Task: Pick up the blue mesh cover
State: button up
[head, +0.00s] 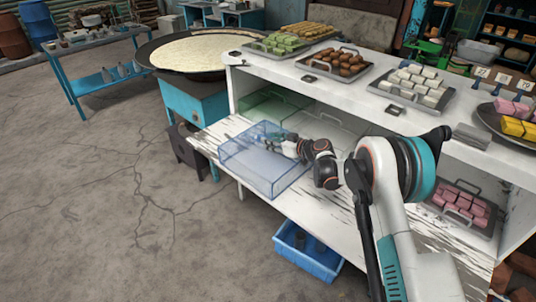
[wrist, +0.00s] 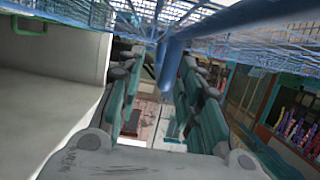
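The blue mesh cover (head: 262,172) is a see-through box shape at the left end of the white counter's lower shelf, near its front edge. In the head view I cannot tell whether it rests on the shelf. My gripper (head: 268,141) reaches it from the right, level with its upper part and partly seen through it. In the wrist view, the cover's mesh (wrist: 275,42) spans the top. A blue bar (wrist: 174,55) of it runs down between the two teal fingers of my gripper (wrist: 168,98). The fingers stand apart, with visible gaps beside the bar.
The white counter (head: 330,88) has its top board above my gripper, carrying trays of food (head: 345,65). A large round pan (head: 195,52) stands behind left. A blue crate (head: 306,250) sits below the shelf. The floor (head: 110,200) at left is clear.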

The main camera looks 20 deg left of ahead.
grip_shut()
